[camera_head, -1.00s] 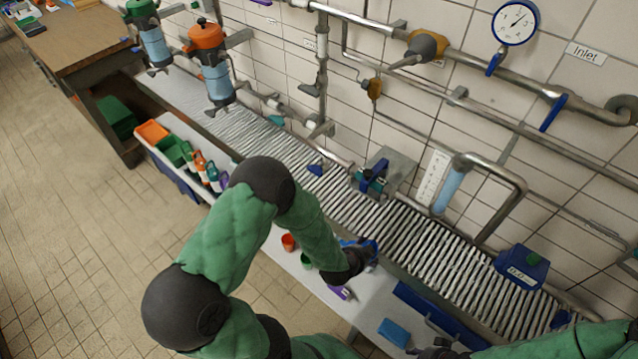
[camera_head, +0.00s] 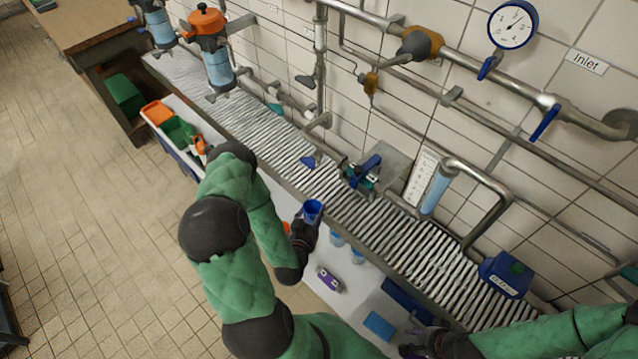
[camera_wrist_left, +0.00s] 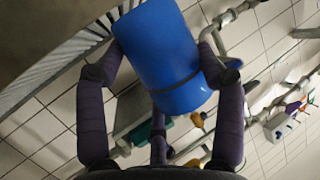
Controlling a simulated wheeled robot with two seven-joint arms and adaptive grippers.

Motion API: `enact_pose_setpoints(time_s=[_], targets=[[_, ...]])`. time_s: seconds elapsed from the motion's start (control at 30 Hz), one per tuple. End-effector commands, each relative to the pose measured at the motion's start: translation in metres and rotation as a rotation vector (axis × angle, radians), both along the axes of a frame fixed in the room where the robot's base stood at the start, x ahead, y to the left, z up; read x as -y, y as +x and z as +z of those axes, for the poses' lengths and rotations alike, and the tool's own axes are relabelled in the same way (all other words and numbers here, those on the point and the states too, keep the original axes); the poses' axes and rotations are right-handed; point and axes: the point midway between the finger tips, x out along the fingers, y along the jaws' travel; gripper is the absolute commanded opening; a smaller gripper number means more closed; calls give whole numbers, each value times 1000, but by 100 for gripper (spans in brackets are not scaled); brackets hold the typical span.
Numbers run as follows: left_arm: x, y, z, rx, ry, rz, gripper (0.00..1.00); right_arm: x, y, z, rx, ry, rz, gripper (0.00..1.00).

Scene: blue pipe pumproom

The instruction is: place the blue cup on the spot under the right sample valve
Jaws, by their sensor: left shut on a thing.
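The blue cup (camera_head: 313,210) is held up in my left gripper (camera_head: 306,224), over the edge between the white shelf and the ribbed grating. In the left wrist view the cup (camera_wrist_left: 165,55) sits between the fingers of my left gripper (camera_wrist_left: 160,75), which is shut around it. A blue-handled valve (camera_head: 362,172) is on the wall to the right of the cup, above the grating; I cannot tell if it is the right sample valve. No marked spot is clear. My right gripper (camera_head: 425,343) is low at the right, partly dark, its fingers unclear.
Light-blue cups (camera_head: 337,239) and a purple item (camera_head: 328,280) stand on the white shelf (camera_head: 345,300). A blue block (camera_head: 379,326) lies nearer. The ribbed grating (camera_head: 400,238) runs along the wall. A blue box (camera_head: 506,274) is at right; pipes project above.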

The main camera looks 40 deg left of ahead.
Motion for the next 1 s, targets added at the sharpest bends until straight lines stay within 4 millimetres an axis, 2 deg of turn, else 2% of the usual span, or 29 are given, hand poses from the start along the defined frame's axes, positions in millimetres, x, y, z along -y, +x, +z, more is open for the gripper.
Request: enact_pose_setpoints(time_s=[0.13,0.27,0.37,0.8,1.0], targets=[[-10,-10,4,55,-20,55,33,0,0,2,0,0,0,33],[-15,-7,5,75,-23,69,33,0,0,2,0,0,0,33],[-22,8,6,79,-22,68,33,0,0,1,0,0,0,33],[-65,100,6,78,-21,69,33,0,0,-5,0,0,0,33],[-82,136,5,76,-22,70,33,0,0,-8,0,0,0,33]])
